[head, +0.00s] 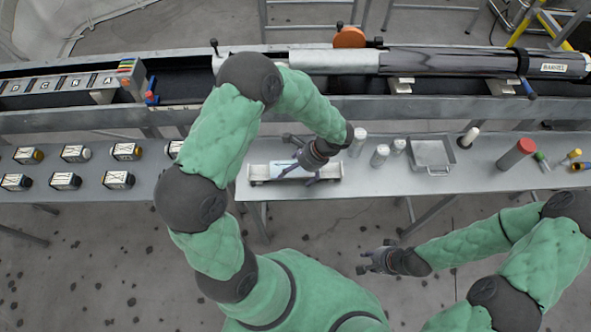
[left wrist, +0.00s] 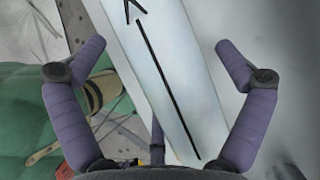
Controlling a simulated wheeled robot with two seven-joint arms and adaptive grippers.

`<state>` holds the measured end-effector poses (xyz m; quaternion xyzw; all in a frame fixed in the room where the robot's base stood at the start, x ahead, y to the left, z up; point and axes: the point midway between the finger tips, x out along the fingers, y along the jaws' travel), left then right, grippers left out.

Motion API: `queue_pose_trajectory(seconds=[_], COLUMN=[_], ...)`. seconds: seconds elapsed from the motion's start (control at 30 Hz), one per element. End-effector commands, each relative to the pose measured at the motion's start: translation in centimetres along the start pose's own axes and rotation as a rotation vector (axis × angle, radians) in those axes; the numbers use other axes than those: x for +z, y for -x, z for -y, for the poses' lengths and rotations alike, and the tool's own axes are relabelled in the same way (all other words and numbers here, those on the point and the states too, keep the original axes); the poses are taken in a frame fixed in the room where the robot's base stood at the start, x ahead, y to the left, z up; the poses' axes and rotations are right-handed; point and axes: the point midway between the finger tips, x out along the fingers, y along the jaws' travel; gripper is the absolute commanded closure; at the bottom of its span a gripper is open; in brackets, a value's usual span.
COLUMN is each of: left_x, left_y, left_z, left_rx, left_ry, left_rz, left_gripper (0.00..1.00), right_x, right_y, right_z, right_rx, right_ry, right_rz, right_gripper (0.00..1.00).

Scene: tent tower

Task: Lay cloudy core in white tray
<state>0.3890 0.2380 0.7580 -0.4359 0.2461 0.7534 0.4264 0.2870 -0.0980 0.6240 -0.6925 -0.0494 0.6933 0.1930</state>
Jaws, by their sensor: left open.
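A long, pale bar (left wrist: 165,70) with a black arrow along it lies between the fingers of my left gripper (left wrist: 160,48) in the left wrist view. It looks like the cloudy core. In the head view, my left gripper (head: 300,175) reaches down over a long, low white tray (head: 333,172) on the grey bench. The gripper is open, and its fingers stand apart from the bar on both sides. My wrist and fingers hide part of the tray and what lies in it. My right gripper (head: 375,260) hangs over the floor in front of the bench; its finger gap is unclear.
Several white cylinders (head: 380,155) and a square grey metal tray (head: 432,153) stand right of the white tray. Several labelled blocks (head: 65,181) stand at left. A rail with a long tube (head: 455,62) runs behind.

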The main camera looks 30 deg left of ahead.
Motion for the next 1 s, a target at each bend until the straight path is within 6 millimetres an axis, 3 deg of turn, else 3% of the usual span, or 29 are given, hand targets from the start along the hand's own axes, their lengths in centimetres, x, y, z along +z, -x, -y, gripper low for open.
queue_pose_trajectory(seconds=[0.27,0.7,1.0], left_x=[-0.1,-0.1,0.0], left_y=[1.8,9.9,12.0], left_z=[0.1,0.0,0.0], left_rx=[-0.004,-0.002,0.000], left_ry=[0.000,0.000,-0.001], left_rz=[-0.001,-0.002,0.000], left_gripper=[0.00,0.00,0.00], right_x=[0.0,0.0,0.0], right_y=[0.0,0.0,0.0], right_z=[0.0,0.0,0.0], right_rx=[0.000,0.000,0.000], right_ry=[0.000,0.000,0.000], right_rz=[0.000,0.000,0.000], right_gripper=[0.68,0.68,0.68])
